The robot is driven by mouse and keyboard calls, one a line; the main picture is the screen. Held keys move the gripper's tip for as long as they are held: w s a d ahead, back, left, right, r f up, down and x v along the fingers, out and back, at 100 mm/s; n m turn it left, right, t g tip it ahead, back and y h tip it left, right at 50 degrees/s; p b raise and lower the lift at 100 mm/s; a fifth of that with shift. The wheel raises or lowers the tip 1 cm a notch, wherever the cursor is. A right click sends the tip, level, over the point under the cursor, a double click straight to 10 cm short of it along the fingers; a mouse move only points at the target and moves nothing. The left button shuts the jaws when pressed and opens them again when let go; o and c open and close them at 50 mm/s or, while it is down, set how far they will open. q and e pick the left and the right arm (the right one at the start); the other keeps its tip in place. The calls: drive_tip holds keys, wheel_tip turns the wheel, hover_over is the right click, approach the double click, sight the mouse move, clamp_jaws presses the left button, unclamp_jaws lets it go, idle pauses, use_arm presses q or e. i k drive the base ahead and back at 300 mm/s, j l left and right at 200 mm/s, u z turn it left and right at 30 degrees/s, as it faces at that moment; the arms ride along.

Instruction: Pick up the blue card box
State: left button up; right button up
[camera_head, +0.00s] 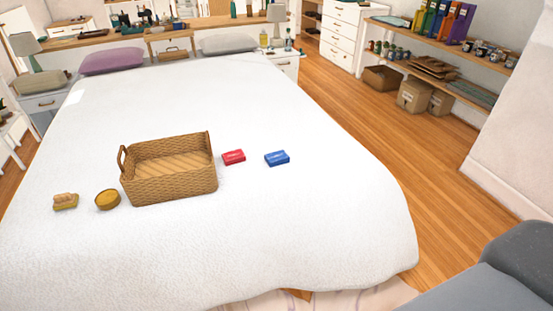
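The blue card box (277,158) lies flat on the white bed, right of the middle of the picture. A red card box (234,157) lies a short way to its left, apart from it. Neither of my grippers is in the head view, so I cannot see their state or where they are relative to the box. Nothing covers the blue card box.
A wicker basket (170,190) stands on the bed left of the red box. A round yellow-brown tin (108,199) and a brush-like item (65,202) lie further left. The bedspread (320,225) is clear in front of and right of the blue box.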

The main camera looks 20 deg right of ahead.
sight(278, 158)
drive_tip(key=i+l+u, duration=0.15)
drive_tip(key=l, duration=0.9)
drive_tip(key=i+l+u, duration=0.15)
drive_tip(key=i+l, duration=0.15)
drive_tip(key=l, duration=0.8)
drive_tip(key=i+l+u, duration=0.2)
drive_tip(key=l, duration=0.9)
drive_tip(key=l+u, duration=0.15)
drive_tip(key=l, duration=0.95)
